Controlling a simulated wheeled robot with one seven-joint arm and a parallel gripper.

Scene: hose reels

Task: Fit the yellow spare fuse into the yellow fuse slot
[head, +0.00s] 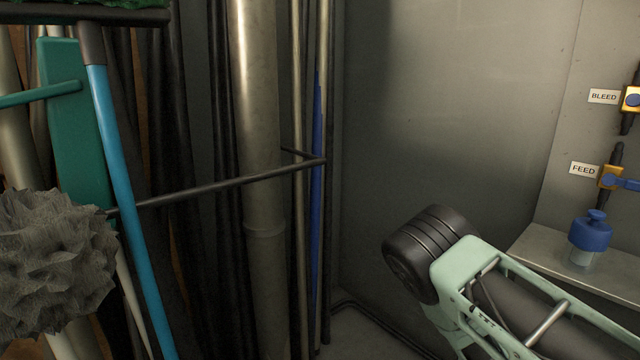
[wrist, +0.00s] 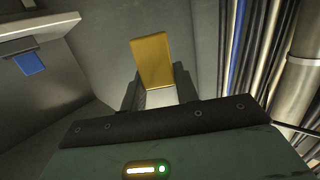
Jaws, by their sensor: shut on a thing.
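The yellow fuse (wrist: 152,62) shows in the wrist view as a flat yellow block. It stands up between the dark fingers of my gripper (wrist: 157,92), which is shut on it. A pale grey part shows just below the fuse, between the fingers. The fuse touches nothing else that I can see. I cannot make out the yellow fuse slot in either view. In the head view neither the fuse nor the gripper fingers can be made out; a pale green part of my arm fills the lower right.
Brooms, a thick pipe (head: 258,120) and a dark rail (head: 220,187) crowd the left. The grey wall between is bare.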

